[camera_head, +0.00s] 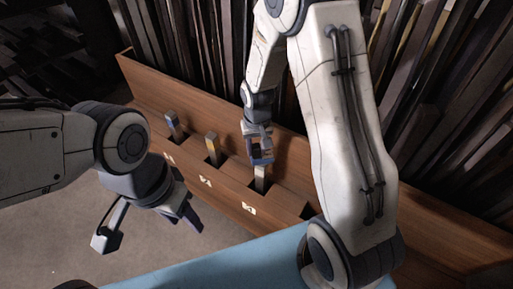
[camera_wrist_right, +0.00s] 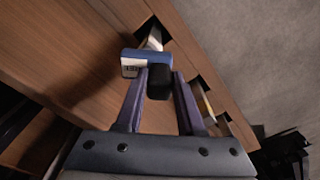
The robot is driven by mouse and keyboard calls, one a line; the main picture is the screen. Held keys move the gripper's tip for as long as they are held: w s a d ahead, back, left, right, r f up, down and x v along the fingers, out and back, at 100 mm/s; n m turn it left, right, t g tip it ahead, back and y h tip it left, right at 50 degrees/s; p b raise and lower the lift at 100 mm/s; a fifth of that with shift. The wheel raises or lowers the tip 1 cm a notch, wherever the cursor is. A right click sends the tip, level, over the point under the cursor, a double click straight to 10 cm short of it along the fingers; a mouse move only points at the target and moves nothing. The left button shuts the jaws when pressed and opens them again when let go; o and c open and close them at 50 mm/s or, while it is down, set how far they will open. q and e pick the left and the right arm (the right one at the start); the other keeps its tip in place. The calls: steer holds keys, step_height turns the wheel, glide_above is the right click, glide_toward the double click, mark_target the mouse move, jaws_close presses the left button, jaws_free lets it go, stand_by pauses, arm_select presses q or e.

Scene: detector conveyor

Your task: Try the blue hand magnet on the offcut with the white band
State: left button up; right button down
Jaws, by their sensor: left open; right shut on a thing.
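The offcut with the white band (camera_head: 261,174) stands upright in a slot of the wooden rack. Its pale end also shows in the right wrist view (camera_wrist_right: 154,38). My right gripper (camera_head: 260,153) is shut on the blue hand magnet (camera_wrist_right: 133,57) by its black grip. The magnet has a blue bar with a small pale label and is right at the top end of the white-banded offcut. I cannot tell whether they touch. My left gripper (camera_head: 148,220) is open and empty, low on the left, away from the rack.
The wooden rack (camera_head: 228,196) also holds a yellow-banded offcut (camera_head: 212,144) and a blue-banded offcut (camera_head: 172,121), left of the white one. A slot to the right looks empty. Dark boards stand behind. A light-blue surface (camera_head: 210,268) lies in front.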

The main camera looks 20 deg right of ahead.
steer(key=shift+r, duration=0.1)
steer(key=shift+r+p, duration=4.85)
steer(key=shift+r, duration=0.1)
steer(key=shift+d+r, duration=0.1)
steer(key=s+d+r+n+p, duration=0.1)
steer(key=s+r+p, duration=0.3)
steer(key=r+p, duration=0.8)
steer(key=p, duration=0.5)
steer(key=shift+s+d+r, duration=0.15)
steer(key=shift+d, duration=0.1)
